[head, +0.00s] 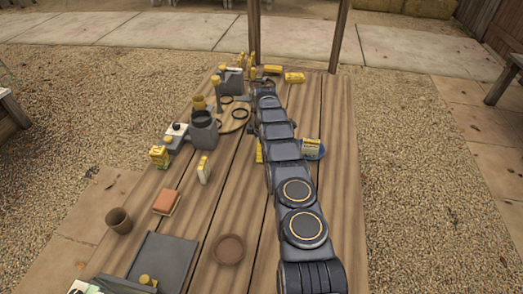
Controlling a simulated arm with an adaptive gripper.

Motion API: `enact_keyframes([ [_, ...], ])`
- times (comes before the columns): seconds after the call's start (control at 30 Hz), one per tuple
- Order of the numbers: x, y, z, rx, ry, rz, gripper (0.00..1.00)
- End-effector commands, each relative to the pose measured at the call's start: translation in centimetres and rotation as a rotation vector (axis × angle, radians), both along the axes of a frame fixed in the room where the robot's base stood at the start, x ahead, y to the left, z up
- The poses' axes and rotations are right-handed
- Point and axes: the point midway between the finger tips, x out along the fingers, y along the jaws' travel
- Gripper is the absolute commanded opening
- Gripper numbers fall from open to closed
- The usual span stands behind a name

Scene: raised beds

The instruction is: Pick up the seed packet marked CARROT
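No label reading CARROT can be made out at this size. Several small yellow items could be seed packets. One yellow-topped packet (204,170) stands upright on the table, left of my arm. A yellow box-like item (159,156) is at the left edge. Another yellow item (311,147) lies on a blue thing just right of my arm, and one (259,152) is partly hidden behind the arm's left side. Two yellow items (294,77) lie at the far end. My arm reaches up the table; my gripper (264,92) is at its far end, its fingers too small to tell.
The wooden table (338,200) is bare on its right side. A grey can (204,131), brown pot (119,220), orange block (166,202), round brown dish (229,250) and grey tray (165,262) stand on the left. Two wooden posts (338,38) rise at the far end.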

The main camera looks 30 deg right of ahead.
Motion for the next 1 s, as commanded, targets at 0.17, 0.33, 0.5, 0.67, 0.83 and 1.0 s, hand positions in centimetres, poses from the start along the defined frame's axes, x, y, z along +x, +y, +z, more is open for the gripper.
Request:
enact_keyframes([
  [0.17,0.0,0.0,0.0,0.0,0.0,0.0,0.55],
  [0.33,0.0,0.0,0.0,0.0,0.0,0.0,0.4],
  [0.5,0.0,0.0,0.0,0.0,0.0,0.0,0.4],
  [0.67,0.0,0.0,0.1,0.0,0.0,0.0,0.4],
  [0.83,0.0,0.0,0.7,0.0,0.0,0.0,0.4],
  [1.0,0.0,0.0,2.9,-0.001,-0.001,0.001,0.4],
])
